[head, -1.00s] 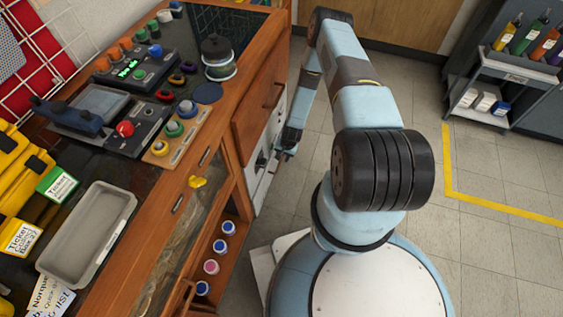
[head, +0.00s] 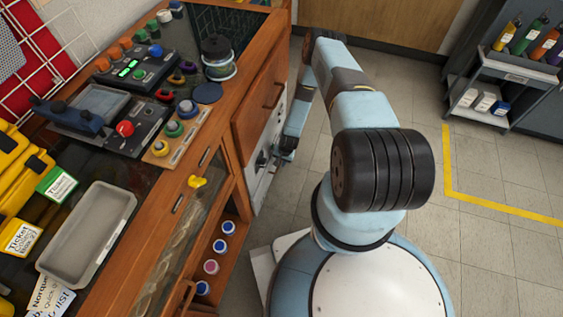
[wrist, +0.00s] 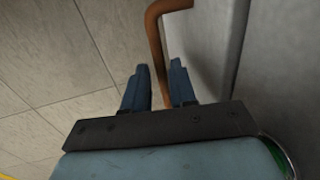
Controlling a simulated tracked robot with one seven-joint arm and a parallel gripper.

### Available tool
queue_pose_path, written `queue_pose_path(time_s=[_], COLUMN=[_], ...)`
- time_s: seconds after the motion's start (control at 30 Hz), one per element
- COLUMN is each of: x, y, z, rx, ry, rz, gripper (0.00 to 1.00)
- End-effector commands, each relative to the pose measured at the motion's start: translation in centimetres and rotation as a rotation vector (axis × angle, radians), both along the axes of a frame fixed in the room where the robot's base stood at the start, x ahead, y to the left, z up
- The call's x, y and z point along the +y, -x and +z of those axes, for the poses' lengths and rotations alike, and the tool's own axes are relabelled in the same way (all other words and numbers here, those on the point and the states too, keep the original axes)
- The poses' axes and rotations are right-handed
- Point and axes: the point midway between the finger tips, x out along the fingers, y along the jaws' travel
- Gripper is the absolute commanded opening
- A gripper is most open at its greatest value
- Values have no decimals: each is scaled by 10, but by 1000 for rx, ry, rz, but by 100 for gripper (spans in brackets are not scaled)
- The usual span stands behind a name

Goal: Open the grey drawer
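The grey drawer front (head: 273,128) is on the right side of the wooden bench, partly hidden by my arm in the head view. Its pale grey face (wrist: 275,75) fills the right of the wrist view. A brown bent bar handle (wrist: 156,45) stands out from that face. My gripper (wrist: 160,75) has its two blue fingers apart, one on each side of the handle, with narrow gaps showing. In the head view my gripper (head: 284,153) is small and dark, close to the drawer front. The drawer looks shut.
A wooden drawer (head: 258,105) is above the grey front. An open shelf with several small jars (head: 220,246) is nearer me on the bench side. Tiled floor (head: 480,250) lies free to the right. A grey cart (head: 500,75) stands at the far right.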

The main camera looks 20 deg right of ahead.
Motion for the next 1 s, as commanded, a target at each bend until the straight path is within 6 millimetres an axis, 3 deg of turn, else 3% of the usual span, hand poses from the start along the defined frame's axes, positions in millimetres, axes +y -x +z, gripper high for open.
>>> queue_pose_path(time_s=[0.27,0.67,1.0], x=[-1,-1,-13], y=[0,0,6], z=[0,0,0], rx=[0,0,0], ry=[0,0,1], rz=[-1,-1,1], gripper=[0,0,0])
